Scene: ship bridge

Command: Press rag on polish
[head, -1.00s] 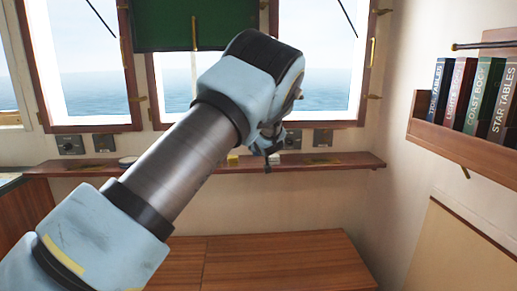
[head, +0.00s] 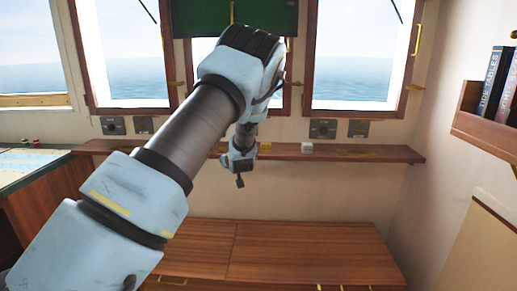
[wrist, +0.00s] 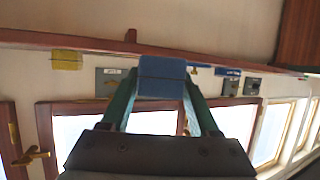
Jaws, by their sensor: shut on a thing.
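My gripper (wrist: 160,90) is shut on a blue folded piece, which looks like the rag (wrist: 162,76), held between its two green fingers in the wrist view. In the head view my gripper (head: 240,178) hangs in front of the wooden shelf (head: 390,154), below its edge level, and the rag cannot be made out there. A small yellow block (head: 265,148) and a white block (head: 306,148) stand on the shelf, right of my gripper. A flat yellowish patch (head: 352,152) lies farther right on it. I cannot tell which of these is the polish.
Windows and wall panels (head: 322,129) are behind the shelf. A wooden cabinet (head: 300,250) with a bare top stands below. A book rack (head: 495,125) juts from the right wall. A chart desk (head: 30,165) is at the left.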

